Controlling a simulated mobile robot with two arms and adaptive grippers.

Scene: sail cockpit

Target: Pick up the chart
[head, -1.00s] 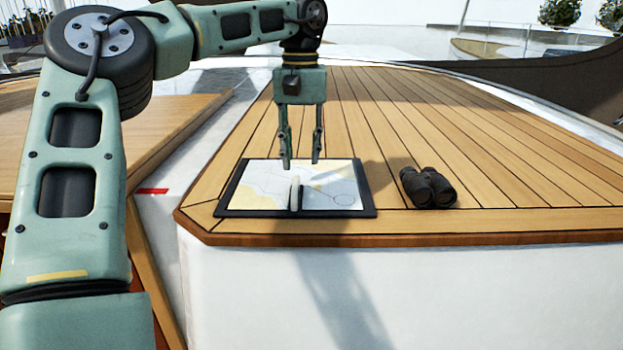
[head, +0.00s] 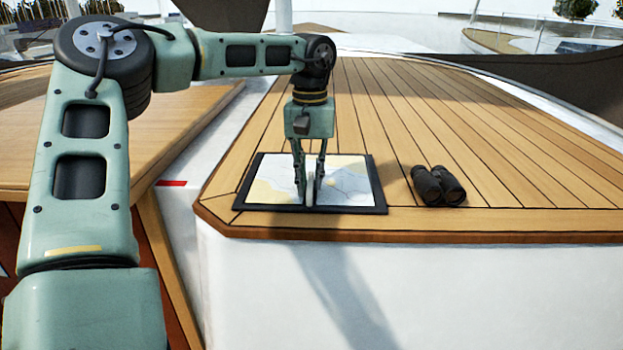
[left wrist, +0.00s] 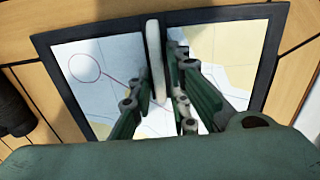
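The chart (head: 350,183) is a pale map in a dark rectangular frame, lying flat near the front edge of the wooden deck. A whitish upright handle (left wrist: 153,45) stands at its middle. My left gripper (head: 310,185) points straight down over the chart, its fingers on either side of the handle. In the left wrist view the fingers (left wrist: 160,85) lie close against the handle's two sides and look shut on it. They cover part of the map. My right gripper is not in view.
Black binoculars (head: 438,186) lie on the deck to the right of the chart; their edge also shows at the left of the left wrist view (left wrist: 12,110). The plank deck (head: 480,140) behind and right is clear. A white wall (head: 450,290) drops below the deck's front edge.

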